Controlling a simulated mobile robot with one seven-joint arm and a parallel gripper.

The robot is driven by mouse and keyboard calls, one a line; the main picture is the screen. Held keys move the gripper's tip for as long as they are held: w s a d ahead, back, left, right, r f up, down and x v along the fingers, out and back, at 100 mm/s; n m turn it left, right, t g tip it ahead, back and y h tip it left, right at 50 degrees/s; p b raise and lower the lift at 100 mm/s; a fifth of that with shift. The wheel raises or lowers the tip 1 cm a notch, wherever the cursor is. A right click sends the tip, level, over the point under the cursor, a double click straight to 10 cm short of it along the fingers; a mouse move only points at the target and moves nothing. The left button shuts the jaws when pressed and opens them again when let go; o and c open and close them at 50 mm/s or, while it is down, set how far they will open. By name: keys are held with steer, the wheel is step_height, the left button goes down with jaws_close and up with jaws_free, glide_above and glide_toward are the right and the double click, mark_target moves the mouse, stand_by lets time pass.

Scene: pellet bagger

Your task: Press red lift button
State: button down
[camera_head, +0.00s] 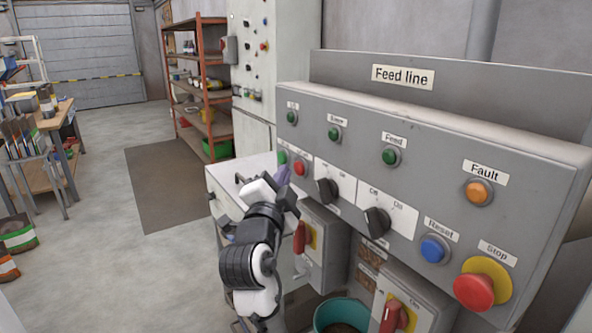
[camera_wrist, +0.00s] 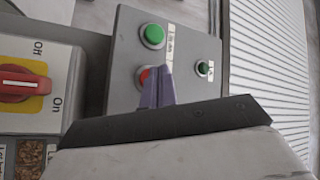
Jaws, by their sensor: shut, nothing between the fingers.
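The red button (camera_head: 299,167) sits at the left end of the grey Feed line panel, just right of a green button (camera_head: 282,157) and below a green lamp (camera_head: 291,117) with a small, hard-to-read label. In the wrist view the red button (camera_wrist: 144,77) is partly hidden behind my fingers, with the green button (camera_wrist: 152,36) above it and the lamp (camera_wrist: 203,68) to the right. My gripper (camera_head: 284,173) is shut and empty, its purple fingers (camera_wrist: 158,84) pointing at the panel beside the red button. I cannot tell whether the tips touch it.
Black selector knobs (camera_head: 327,190), a blue Reset button (camera_head: 434,249) and a red Stop button (camera_head: 474,290) are further right on the panel. Below are red-handled switches (camera_head: 300,237).

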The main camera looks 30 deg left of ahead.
steer(key=s+a, duration=0.2)
steer(key=s, duration=0.3)
steer(key=shift+s+a+b, duration=0.2)
steer(key=shift+s+b, duration=0.1)
steer(key=shift+b, duration=0.05)
stand_by(0.6)
